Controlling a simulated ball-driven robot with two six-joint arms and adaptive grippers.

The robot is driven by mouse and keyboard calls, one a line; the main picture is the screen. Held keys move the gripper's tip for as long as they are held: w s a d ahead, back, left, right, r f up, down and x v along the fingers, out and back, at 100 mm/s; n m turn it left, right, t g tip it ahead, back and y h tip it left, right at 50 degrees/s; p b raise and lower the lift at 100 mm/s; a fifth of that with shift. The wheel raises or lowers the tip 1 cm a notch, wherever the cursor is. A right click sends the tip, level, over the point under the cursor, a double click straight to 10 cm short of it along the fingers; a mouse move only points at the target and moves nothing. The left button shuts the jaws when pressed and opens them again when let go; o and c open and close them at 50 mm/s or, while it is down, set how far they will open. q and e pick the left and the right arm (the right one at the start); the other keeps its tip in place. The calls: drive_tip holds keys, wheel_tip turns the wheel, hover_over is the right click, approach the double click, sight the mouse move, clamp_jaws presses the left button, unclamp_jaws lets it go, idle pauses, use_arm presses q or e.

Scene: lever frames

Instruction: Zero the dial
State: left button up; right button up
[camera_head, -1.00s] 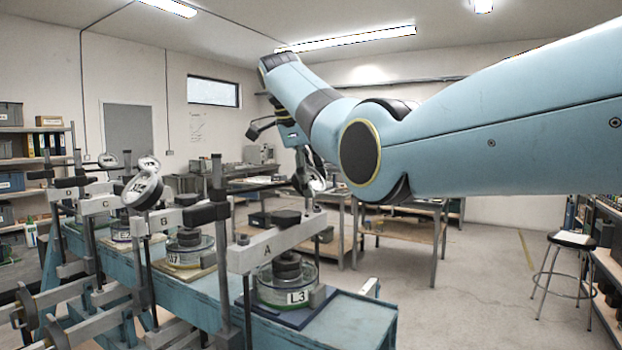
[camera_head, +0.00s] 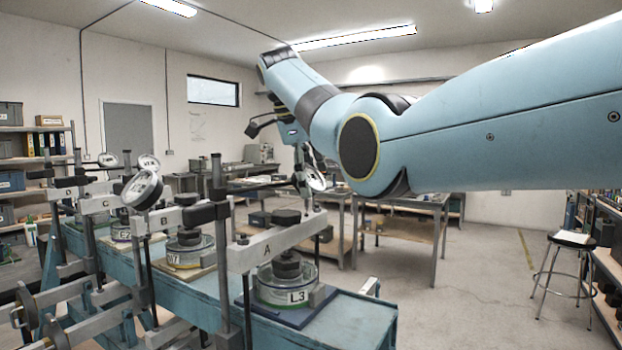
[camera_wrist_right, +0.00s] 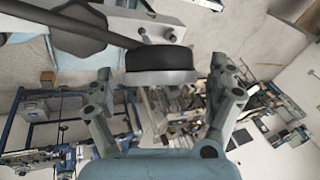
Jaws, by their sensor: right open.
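Frame A (camera_head: 250,258) is the nearest lever frame, its white beam carrying the letter A. Its round dial (camera_head: 316,181) stands at the beam's far right end, partly covered by my right gripper (camera_head: 304,168). In the right wrist view the fingers are open, and a dark, silver-rimmed round body (camera_wrist_right: 160,66), seemingly this dial edge-on, sits between the fingertips with gaps on both sides. I cannot read this dial. A glass dish labelled L3 (camera_head: 286,285) with dark weights sits under beam A. Another dial (camera_head: 142,189) faces me at frame B. My left gripper is out of view.
Frames B, C and D stand behind along the blue bench (camera_head: 350,318), with smaller dials (camera_head: 149,162) farther back. Dark posts and clamps (camera_head: 206,214) crowd the left. A stool (camera_head: 560,262) and open floor lie to the right.

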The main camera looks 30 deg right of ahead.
drive_tip(key=v, duration=0.7)
drive_tip(key=shift+f, duration=0.15)
